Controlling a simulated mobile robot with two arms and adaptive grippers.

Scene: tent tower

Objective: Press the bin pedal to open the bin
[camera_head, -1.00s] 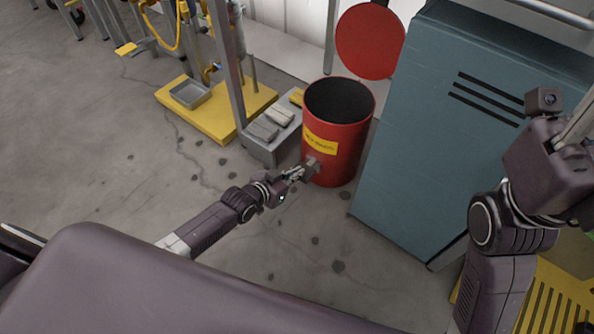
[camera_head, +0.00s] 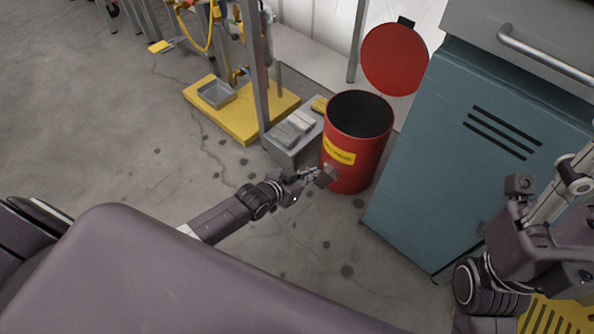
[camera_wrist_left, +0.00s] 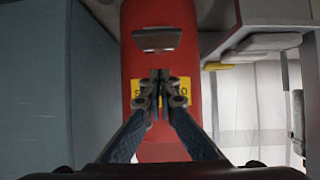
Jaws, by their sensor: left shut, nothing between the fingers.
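The red bin (camera_head: 350,165) with a yellow label stands on the floor. Its round red lid (camera_head: 394,58) is raised behind it, and the dark inside shows. A small grey pedal (camera_head: 328,177) sticks out low at its front; it also shows in the left wrist view (camera_wrist_left: 157,40). My left gripper (camera_head: 310,174) is shut and empty close to the pedal. In the left wrist view its fingertips (camera_wrist_left: 160,78) appear just below the pedal, in front of the label; I cannot tell whether they touch. My right arm is at the right edge; its fingers are not clear.
A blue-grey cabinet (camera_head: 470,165) stands right beside the bin. A grey box (camera_head: 290,140) with blocks on it is left of the bin. A yellow platform (camera_head: 240,112) with a grey tray (camera_head: 216,94) lies farther left. The floor (camera_head: 120,130) at left is open.

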